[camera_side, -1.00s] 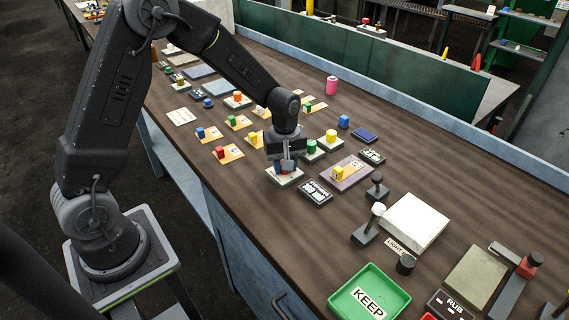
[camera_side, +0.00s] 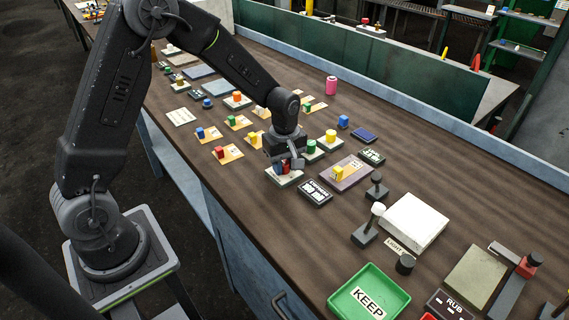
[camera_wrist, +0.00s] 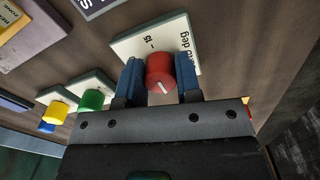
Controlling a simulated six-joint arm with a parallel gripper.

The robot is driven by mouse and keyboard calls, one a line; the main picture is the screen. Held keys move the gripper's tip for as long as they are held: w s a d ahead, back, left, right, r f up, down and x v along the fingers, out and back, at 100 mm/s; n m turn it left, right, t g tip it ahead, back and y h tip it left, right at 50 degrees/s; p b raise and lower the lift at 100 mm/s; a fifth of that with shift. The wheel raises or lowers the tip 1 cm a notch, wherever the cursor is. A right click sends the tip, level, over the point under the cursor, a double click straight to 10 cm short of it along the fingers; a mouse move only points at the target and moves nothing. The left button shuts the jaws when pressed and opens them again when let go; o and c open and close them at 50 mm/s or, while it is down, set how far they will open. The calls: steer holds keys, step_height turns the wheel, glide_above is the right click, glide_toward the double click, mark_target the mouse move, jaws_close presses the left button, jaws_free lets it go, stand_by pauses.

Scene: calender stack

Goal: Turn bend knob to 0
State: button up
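The red knob (camera_wrist: 160,72) stands on a white plate (camera_wrist: 187,42) in the wrist view. A pale pointer line on the knob's top slants toward the lower right of the picture. My gripper (camera_wrist: 161,80) has one blue finger on each side of the knob, and it looks shut on it. In the side view, the knob (camera_side: 285,168) shows partly under my gripper (camera_side: 287,165), low over the white plate (camera_side: 284,179). Which number the pointer marks cannot be read.
A green knob (camera_wrist: 92,100) and a yellow knob (camera_wrist: 58,112) stand close by on their plates. In the side view, a dark display (camera_side: 315,193) lies right of my gripper, near a yellow knob on a purple plate (camera_side: 350,179). A green KEEP tray (camera_side: 389,285) lies in front.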

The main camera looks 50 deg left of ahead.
mark_target(284, 163)
steer(key=o, duration=0.4)
steer(key=shift+o, duration=0.2)
steer(key=shift+r, duration=0.1)
step_height(284, 163, up, 14)
stand_by(0.4)
steer(key=s+d+r+m+t, duration=0.2)
steer(key=s+m, duration=0.5)
steer(key=s, duration=0.4)
steer(key=s+d+r+m+t, duration=0.2)
steer(key=s+r+m+t, duration=0.1)
steer(key=s+m, duration=0.5)
steer(key=s+r, duration=0.1)
steer(key=s, duration=0.1)
steer(key=shift+s+d+r+m+t, duration=0.3)
steer(key=shift+s+d+r, duration=0.05)
steer(key=shift+r, duration=0.05)
